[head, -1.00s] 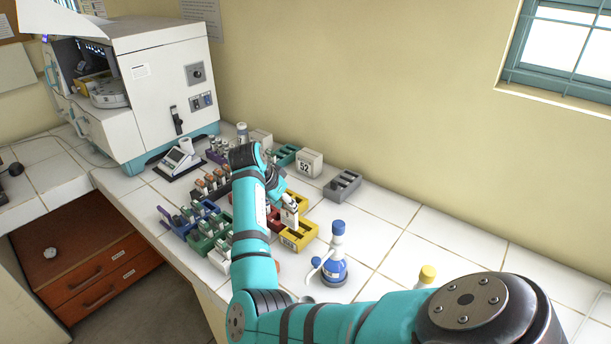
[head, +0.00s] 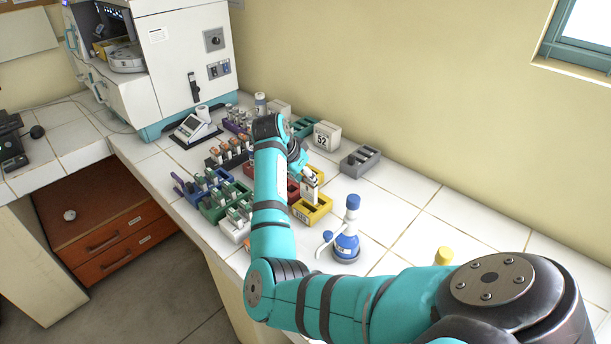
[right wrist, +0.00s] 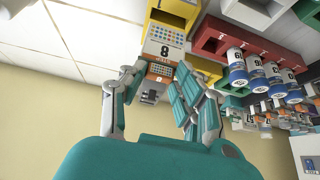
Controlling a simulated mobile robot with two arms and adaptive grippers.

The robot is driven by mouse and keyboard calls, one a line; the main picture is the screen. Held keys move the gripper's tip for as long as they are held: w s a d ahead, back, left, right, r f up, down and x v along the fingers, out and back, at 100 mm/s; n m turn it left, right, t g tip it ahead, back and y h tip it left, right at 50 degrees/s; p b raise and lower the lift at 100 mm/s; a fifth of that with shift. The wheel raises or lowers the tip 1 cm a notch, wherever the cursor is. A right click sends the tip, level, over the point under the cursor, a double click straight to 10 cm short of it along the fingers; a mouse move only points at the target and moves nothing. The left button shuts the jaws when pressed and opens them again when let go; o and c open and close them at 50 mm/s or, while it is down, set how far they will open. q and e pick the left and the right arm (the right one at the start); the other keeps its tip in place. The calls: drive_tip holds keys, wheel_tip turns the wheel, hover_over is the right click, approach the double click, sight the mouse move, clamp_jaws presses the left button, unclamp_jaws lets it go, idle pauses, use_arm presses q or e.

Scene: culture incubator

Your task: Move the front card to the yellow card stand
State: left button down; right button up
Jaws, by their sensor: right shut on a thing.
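My right gripper (head: 307,175) is shut on a white card (head: 310,190) over the yellow card stand (head: 322,209). In the right wrist view, the fingers (right wrist: 160,78) flank the card (right wrist: 164,45), which is marked 8 and has a coloured dot grid and an orange band. The card's far end meets the yellow stand (right wrist: 175,18) there. I cannot tell how deep the card sits in a slot. My left gripper is not in view.
Red (head: 285,182), green (head: 213,212) and blue (head: 192,186) racks crowd the left, partly behind my arm. A grey empty rack (head: 360,161) and a block marked 52 (head: 326,136) stand behind.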

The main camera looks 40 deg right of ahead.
sight(307, 192)
drive_tip(key=shift+f+b, duration=0.8)
drive_tip(key=shift+f, duration=1.1)
drive_tip(key=shift+f+b, duration=0.5)
drive_tip(key=shift+f, duration=0.35)
drive_tip(key=o, duration=1)
drive_tip(key=shift+r, duration=0.1)
drive_tip(key=v, duration=1.1)
drive_tip(key=shift+a+r, duration=0.25)
drive_tip(key=shift+r, duration=0.1)
